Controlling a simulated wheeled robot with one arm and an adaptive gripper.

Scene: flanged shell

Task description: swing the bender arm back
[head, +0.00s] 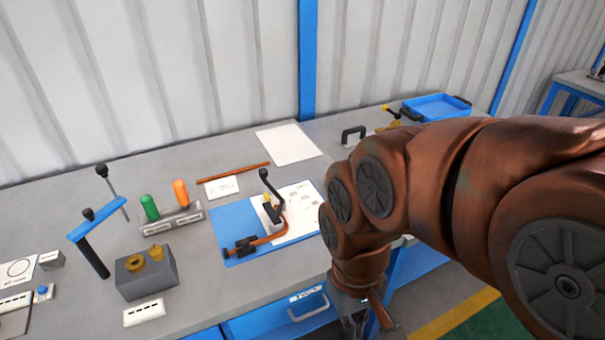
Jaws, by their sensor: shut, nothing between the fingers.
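The bender lies on a blue mat (228,220) on the bench. Its black arm (274,190) stands up from the mat, bent, with a round black knob at its upper end. A copper-coloured tube (268,239) runs along the bender's lower side to a black clamp block (245,246). My gripper (368,325) is low in the view, in front of the bench edge, right of and apart from the bender. It is shut and empty; the bottom edge of the view cuts it off.
A grey block with brass rings (146,276), a holder with green and orange handles (172,219), and a blue-topped tool (90,225) stand left. A copper rod (234,171) and white sheet (289,144) lie behind. A blue tray (437,106) is at far right.

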